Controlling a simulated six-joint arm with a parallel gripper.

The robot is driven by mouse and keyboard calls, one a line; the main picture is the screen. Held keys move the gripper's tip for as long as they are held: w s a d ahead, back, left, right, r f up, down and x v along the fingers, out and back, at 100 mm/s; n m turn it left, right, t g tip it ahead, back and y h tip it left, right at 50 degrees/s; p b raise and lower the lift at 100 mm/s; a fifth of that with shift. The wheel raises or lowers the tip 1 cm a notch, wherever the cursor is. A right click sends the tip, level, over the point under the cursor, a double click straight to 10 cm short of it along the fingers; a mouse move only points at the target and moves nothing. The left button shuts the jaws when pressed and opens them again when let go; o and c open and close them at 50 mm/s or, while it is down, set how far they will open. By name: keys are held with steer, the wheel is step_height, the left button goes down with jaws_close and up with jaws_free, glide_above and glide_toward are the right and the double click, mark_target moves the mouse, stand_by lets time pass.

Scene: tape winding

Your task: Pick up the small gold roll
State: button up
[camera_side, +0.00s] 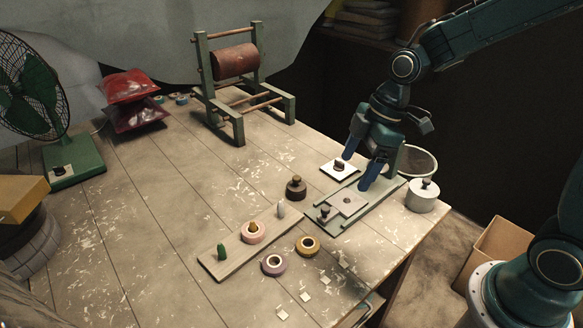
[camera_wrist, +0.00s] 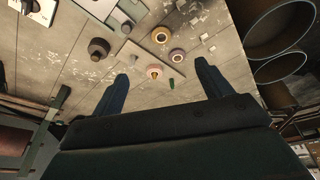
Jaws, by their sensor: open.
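The small gold roll (camera_side: 298,246) lies flat on the wooden table, in front of a peg board; in the wrist view it is the yellowish ring (camera_wrist: 153,35) near the top centre. A mauve roll (camera_side: 265,268) lies to its left, also seen in the wrist view (camera_wrist: 178,61). A pink roll (camera_side: 243,237) sits around a yellow-orange peg on the board. My gripper (camera_side: 363,168) is open with nothing between its fingers. It hangs above the table's right side, up and right of the gold roll and apart from it. Its fingers also show in the wrist view (camera_wrist: 162,72).
The peg board (camera_side: 210,263) also carries a green peg (camera_side: 221,252) and a pale peg (camera_side: 281,209). A dark weight (camera_side: 296,189), a green-grey fixture (camera_side: 327,231) and a metal weight (camera_side: 421,198) stand nearby. White scraps lie near the front edge. The left-centre table is mostly clear.

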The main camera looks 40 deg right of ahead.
steer(key=w+a+f+n+g+y, duration=0.1)
steer(key=w+f+n, duration=0.3)
steer(key=f, duration=0.5)
steer(key=shift+w+a+f+y, duration=0.2)
steer(key=shift+y, duration=0.2)
glide_toward(311, 246)
steer(key=shift+w+a+f, duration=0.15)
steer(key=shift+a+f, duration=0.1)
steer(key=shift+a, duration=0.25)
steer(key=shift+w+a+f, duration=0.15)
steer(key=shift+a+f, duration=0.15)
steer(key=shift+a, duration=0.2)
steer(key=shift+x, duration=2.55)
steer(key=shift+s, duration=0.1)
steer(key=c, duration=1.1)
